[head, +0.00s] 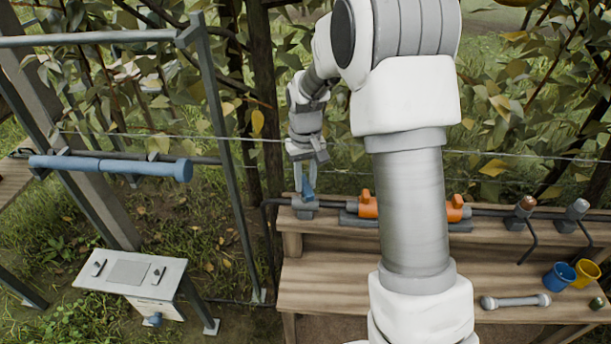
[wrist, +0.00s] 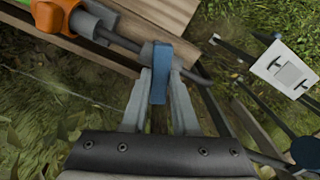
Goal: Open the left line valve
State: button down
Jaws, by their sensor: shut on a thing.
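A valve with a blue handle (head: 308,190) stands at the left end of the dark pipe on the wooden bench. Its grey body (head: 304,206) shows just under the handle. My gripper (head: 305,183) reaches down from above, and its fingers are closed around the blue handle. In the wrist view, the blue handle (wrist: 160,72) lies between the two grey fingers of my gripper (wrist: 159,88). The handle stands roughly upright in the head view. The fingers hide part of its sides.
Two orange valves (head: 368,204) (head: 455,208) sit farther right on the pipe, partly behind my arm. A blue cup (head: 559,276), a yellow cup (head: 586,273) and a grey cylinder (head: 515,301) are at right. A metal frame (head: 222,130) stands left.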

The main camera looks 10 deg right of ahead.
aim_at(305, 184)
jog(key=n+p, duration=0.1)
jog(key=n, duration=0.1)
jog(key=n+p, duration=0.1)
jog(key=shift+r+n, duration=0.2)
jog(key=shift+n, duration=0.2)
jog(key=n+p, duration=0.1)
jog(key=n, duration=0.2)
jog(key=shift+n+p, duration=0.3)
jog(key=shift+p, duration=0.1)
jog(key=n+p, duration=0.3)
jog(key=n, duration=0.3)
jog(key=shift+f, duration=0.1)
jog(key=c, duration=0.7)
grip_release()
notch_tip(305, 184, up, 17)
jog(key=p, duration=0.3)
jog(key=shift+r, duration=0.2)
